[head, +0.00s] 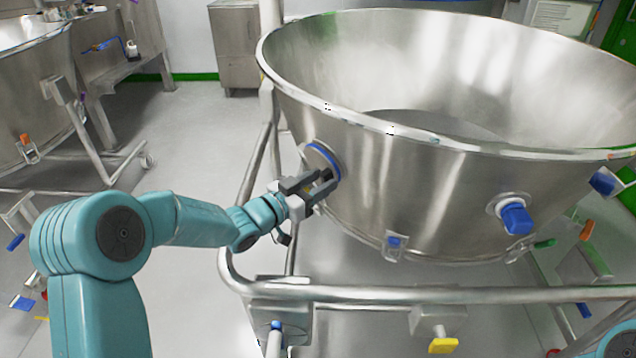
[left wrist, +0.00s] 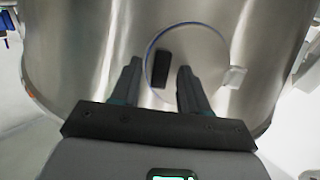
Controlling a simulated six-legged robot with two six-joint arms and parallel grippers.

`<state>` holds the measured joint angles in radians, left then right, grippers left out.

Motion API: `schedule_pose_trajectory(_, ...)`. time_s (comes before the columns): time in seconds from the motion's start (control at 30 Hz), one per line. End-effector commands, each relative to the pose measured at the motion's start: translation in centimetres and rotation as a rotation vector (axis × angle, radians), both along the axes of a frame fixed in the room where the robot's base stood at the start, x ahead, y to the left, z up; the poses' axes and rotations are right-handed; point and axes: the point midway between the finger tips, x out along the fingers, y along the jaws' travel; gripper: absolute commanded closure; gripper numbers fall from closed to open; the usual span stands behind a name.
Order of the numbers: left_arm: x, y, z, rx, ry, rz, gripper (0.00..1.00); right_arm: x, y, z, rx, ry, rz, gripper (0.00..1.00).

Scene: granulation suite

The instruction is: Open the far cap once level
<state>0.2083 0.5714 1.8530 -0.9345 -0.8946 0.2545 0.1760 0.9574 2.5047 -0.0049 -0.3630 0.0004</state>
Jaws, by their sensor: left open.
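A large steel bowl (head: 440,180) stands in a tubular frame. On its left side is a round cap (head: 318,155) with a blue rim, partly covered by my gripper in the head view. In the left wrist view the cap (left wrist: 205,68) shows as a blue-edged disc with a dark upright handle (left wrist: 161,69). My left gripper (head: 327,181) is open in front of this cap. In the left wrist view its two fingers (left wrist: 159,84) lie on either side of the handle, with gaps showing. Contact with the cap cannot be told. My right gripper is out of view.
A blue knob (head: 516,219) and another blue fitting (head: 604,181) stick out of the bowl farther right. A steel rail (head: 400,294) runs below the bowl, under my gripper. A second steel vessel (head: 30,95) stands at the left. Open floor (head: 195,135) lies between them.

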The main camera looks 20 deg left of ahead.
Motion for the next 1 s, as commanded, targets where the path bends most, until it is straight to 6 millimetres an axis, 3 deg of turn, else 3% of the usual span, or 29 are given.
schedule_pose_trajectory(0.07, 0.0, 0.0, 0.0, 0.0, 0.0, 0.0, 0.55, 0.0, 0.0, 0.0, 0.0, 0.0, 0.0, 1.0)
schedule_pose_trajectory(0.2, 0.0, 0.0, 0.0, 0.0, 0.0, 0.0, 1.0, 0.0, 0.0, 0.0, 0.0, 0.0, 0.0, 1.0)
schedule_pose_trajectory(0.67, -0.5, 0.7, -0.3, -0.001, 0.0, 0.002, 1.0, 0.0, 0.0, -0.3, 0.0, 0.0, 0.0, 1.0)
schedule_pose_trajectory(1.0, -1.6, 3.2, -0.8, -0.002, 0.002, 0.011, 1.0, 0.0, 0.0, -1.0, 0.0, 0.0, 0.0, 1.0)
